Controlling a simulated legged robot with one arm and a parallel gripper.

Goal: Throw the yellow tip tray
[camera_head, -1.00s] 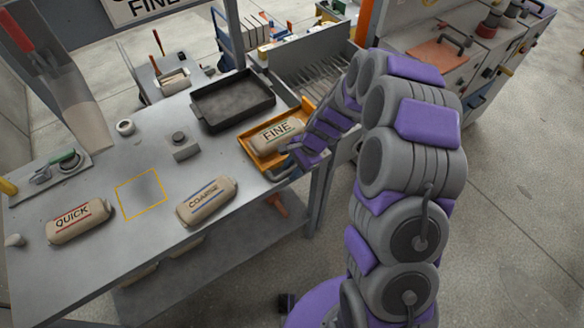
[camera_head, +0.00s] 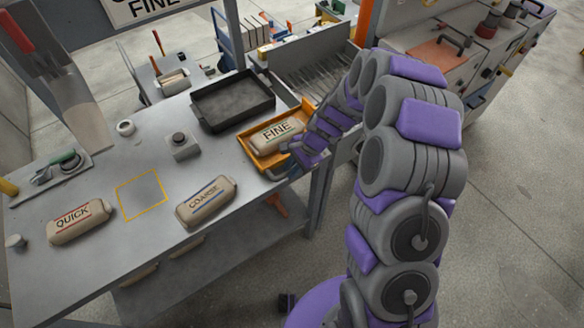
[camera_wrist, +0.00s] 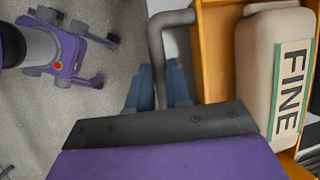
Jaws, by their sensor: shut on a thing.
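The yellow tip tray (camera_head: 249,152) sits at the right edge of the grey workbench, beside the black pan. A beige bag marked FINE (camera_head: 277,134) lies in it. In the wrist view the tray's orange-yellow wall (camera_wrist: 214,55) and the FINE bag (camera_wrist: 280,70) fill the right side. A grey bar handle (camera_wrist: 157,42) on the tray's near side runs down between my blue fingers. My gripper (camera_wrist: 160,88) is shut on that handle. In the head view my gripper (camera_head: 287,170) is at the tray's near right end, its fingers partly hidden by my arm.
The black pan (camera_head: 233,102) lies behind the tray. A button box (camera_head: 180,146), a yellow outlined square (camera_head: 142,194), a COARSE bag (camera_head: 207,201) and a QUICK bag (camera_head: 79,221) are on the bench (camera_head: 110,275). A slatted metal bin (camera_head: 305,75) stands beyond. Open floor lies right.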

